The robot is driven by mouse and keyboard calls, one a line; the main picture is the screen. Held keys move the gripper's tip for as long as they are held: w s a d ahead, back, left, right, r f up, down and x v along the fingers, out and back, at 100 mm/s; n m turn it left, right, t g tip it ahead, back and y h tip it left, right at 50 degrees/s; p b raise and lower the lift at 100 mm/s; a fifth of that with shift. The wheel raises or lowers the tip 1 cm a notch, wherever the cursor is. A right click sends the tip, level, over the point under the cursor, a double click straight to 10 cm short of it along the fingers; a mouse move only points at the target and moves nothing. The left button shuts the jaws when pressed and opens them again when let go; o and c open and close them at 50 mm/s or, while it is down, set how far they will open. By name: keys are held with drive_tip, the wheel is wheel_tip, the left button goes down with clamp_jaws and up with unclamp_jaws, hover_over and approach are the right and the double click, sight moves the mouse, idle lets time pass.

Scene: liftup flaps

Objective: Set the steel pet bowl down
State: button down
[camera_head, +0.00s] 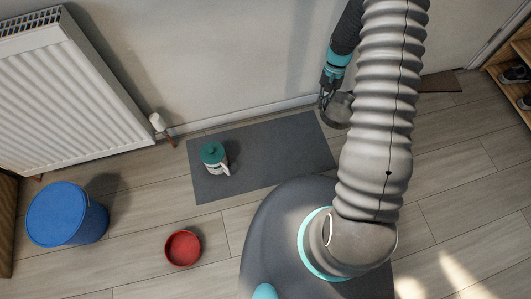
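The steel pet bowl (337,111) is at the upper middle right, partly hidden behind my arm. My gripper (325,101) is at the bowl's left rim, with its fingers against or around that rim. The fingers are small here and partly merge with the bowl, but the rim appears to be between them. The bowl is near the wall, over the right end of the grey mat (280,150). Whether it touches the mat or is held above it, I cannot tell.
A white canister with a green lid (213,157) stands on the mat's left part. A red bowl (182,248) and a blue bucket (65,214) are on the wood floor. A radiator (65,90) is at left, a shoe rack (515,70) at right. The mat's middle is clear.

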drive_tip(key=d+f+m+t+y+b, duration=0.1)
drive_tip(key=d+f+m, duration=0.2)
drive_tip(key=f, duration=0.5)
drive_tip(key=d+f+m+y+b, duration=0.1)
drive_tip(key=d+f+m, duration=0.1)
drive_tip(key=f+m, duration=0.35)
drive_tip(key=shift+n, duration=0.85)
drive_tip(key=a+f, duration=0.2)
drive_tip(key=a, duration=0.1)
drive_tip(key=a+f, duration=0.3)
drive_tip(key=a, duration=0.1)
drive_tip(key=a+f, duration=0.3)
drive_tip(key=a, duration=0.1)
drive_tip(key=shift+f, duration=2.25)
drive_tip(key=shift+s, duration=0.1)
drive_tip(key=shift+f, duration=0.15)
drive_tip(key=c, duration=1.8)
unclamp_jaws()
drive_tip(key=o, duration=0.5)
